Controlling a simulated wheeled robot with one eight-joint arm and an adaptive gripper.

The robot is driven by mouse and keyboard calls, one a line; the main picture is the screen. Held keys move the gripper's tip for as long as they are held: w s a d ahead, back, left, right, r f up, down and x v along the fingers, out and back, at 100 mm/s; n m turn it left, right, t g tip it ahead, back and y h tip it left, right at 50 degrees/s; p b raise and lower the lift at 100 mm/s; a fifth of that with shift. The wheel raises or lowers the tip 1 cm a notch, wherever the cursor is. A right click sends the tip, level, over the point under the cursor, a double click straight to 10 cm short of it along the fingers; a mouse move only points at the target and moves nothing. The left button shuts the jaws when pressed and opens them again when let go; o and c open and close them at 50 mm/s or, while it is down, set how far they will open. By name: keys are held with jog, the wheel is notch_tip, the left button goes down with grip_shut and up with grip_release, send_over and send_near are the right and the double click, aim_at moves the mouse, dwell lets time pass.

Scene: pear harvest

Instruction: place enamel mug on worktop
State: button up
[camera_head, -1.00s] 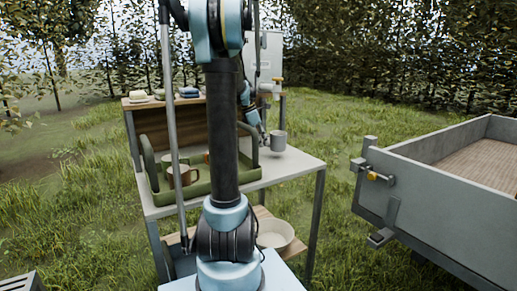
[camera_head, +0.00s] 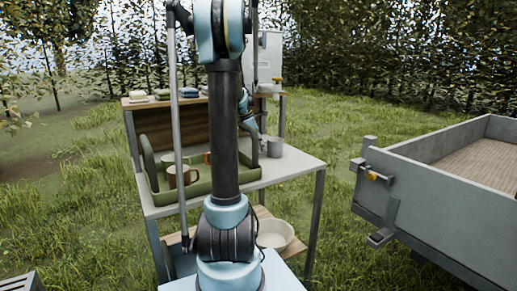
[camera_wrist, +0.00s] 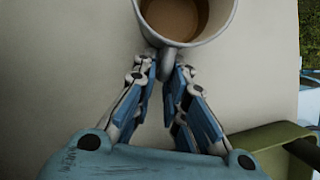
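The enamel mug (camera_head: 275,147) is grey-white outside and upright, at the bare right part of the pale worktop (camera_head: 293,165). Whether its base touches the top cannot be told for sure. In the wrist view the mug (camera_wrist: 187,38) is at the top edge, partly cut off, with a brown inside and its handle pointing at me. My gripper (camera_wrist: 164,68) has its two fingertips on either side of the handle and looks shut on it. In the head view the gripper is mostly hidden behind my arm, left of the mug.
A green tray (camera_head: 197,189) with brown mugs (camera_head: 180,176) stands on the worktop left of the enamel mug; its corner shows in the wrist view (camera_wrist: 270,140). Folded cloths lie on the back shelf. A bowl (camera_head: 275,234) is on the lower shelf. A grey trailer (camera_head: 440,210) stands right.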

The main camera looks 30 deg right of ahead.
jog(key=shift+o, duration=0.5)
jog(key=shift+r, duration=0.1)
jog(key=v, duration=1.2)
jog(key=shift+s, duration=0.1)
